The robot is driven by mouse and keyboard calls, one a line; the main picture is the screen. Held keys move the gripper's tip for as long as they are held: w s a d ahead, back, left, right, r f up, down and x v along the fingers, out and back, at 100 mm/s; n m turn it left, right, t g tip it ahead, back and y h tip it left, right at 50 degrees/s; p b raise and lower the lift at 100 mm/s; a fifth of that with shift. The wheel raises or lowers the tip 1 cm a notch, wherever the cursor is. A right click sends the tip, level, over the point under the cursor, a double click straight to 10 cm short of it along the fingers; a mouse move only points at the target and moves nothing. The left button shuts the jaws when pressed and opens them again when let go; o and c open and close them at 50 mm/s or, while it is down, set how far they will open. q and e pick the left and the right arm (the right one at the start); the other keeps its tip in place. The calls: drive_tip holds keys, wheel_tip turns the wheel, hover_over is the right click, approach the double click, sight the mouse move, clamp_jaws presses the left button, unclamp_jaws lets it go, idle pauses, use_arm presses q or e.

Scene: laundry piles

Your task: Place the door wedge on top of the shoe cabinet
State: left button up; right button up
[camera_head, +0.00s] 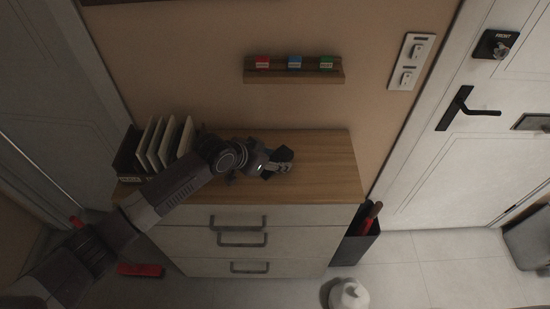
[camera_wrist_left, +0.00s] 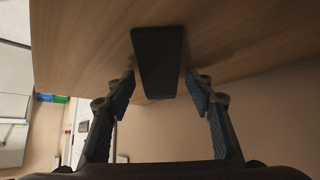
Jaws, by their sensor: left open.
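The shoe cabinet's wooden top (camera_head: 330,165) is in the middle of the head view, with pale drawers below it. My left gripper (camera_head: 276,163) is low over the middle of this top. In the left wrist view, the black door wedge (camera_wrist_left: 158,50) appears to lie on the wooden surface. The left gripper's fingers (camera_wrist_left: 162,82) are open on either side of it, with a gap at each side. In the head view a dark shape at the fingertips may be the wedge, but I cannot tell it from the fingers. My right gripper is not in view.
Upright books or files in a dark holder (camera_head: 128,157) stand at the top's left end. A wall shelf (camera_head: 293,77) holds red, blue and green blocks. A dark bin (camera_head: 358,237) stands right of the cabinet. A white object (camera_head: 348,295) is on the floor. The top's right end is clear.

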use_arm(q)
drive_tip(key=shift+r, duration=0.15)
drive_tip(key=shift+s+a+r, duration=0.1)
drive_tip(key=shift+r, duration=0.05)
drive_tip(key=b+v, duration=0.1)
drive_tip(key=v, duration=1)
drive_tip(key=shift+s+r+b, duration=0.2)
drive_tip(key=shift+r+b, duration=0.1)
drive_tip(key=shift+a, duration=0.15)
